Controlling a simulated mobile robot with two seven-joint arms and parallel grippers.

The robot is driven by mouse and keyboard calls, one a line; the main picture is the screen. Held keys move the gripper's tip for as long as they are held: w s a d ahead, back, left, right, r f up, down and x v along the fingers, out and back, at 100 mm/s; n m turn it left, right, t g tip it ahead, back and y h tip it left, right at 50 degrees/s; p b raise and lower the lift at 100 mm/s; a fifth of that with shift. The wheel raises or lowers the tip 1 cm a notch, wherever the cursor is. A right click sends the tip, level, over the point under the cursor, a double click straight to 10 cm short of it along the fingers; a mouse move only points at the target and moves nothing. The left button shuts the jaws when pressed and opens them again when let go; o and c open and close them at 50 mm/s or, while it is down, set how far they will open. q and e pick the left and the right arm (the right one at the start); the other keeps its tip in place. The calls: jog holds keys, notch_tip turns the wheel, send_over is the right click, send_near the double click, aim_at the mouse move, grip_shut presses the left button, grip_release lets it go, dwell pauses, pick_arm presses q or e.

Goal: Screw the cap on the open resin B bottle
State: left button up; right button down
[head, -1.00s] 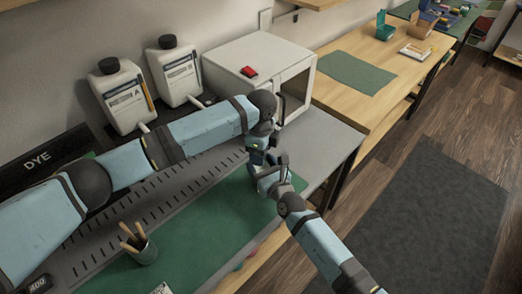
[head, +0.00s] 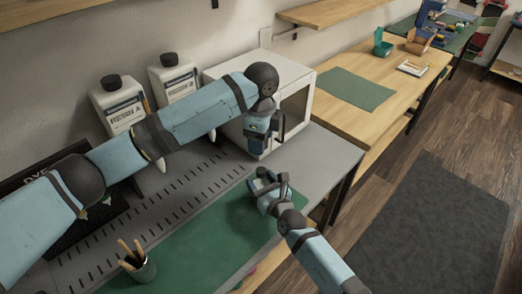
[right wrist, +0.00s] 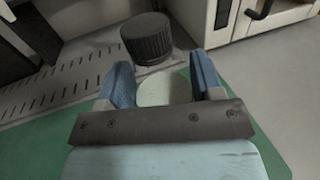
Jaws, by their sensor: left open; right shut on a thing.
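My right gripper (head: 268,184) is low over the green mat. The right wrist view shows its two blue fingers (right wrist: 163,82) shut on a pale, rounded bottle (right wrist: 164,91); no label shows on it. A black ribbed cap (right wrist: 147,40) shows just above and beyond this bottle, slightly tilted. I cannot tell whether it is fully seated. My left gripper (head: 256,147) is open, pointing down above and behind the right one, apart from it. In the head view the held bottle and cap are too small and covered to make out.
A white jug labelled Resin A (head: 121,108) and another white jug (head: 177,82), both black-capped, stand at the wall behind my left arm. A white cabinet (head: 297,74) stands close behind the grippers. A brush cup (head: 141,268) is at the front left of the mat (head: 190,252).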

pick_arm(q)
jog(key=shift+r, duration=0.45)
pick_arm(e)
jog(key=shift+c, duration=0.9)
grip_release()
jog(key=shift+s, duration=0.1)
jog(key=v, duration=1.3)
jog(key=shift+s+d, duration=0.25)
pick_arm(q)
jog(key=shift+f, duration=0.1)
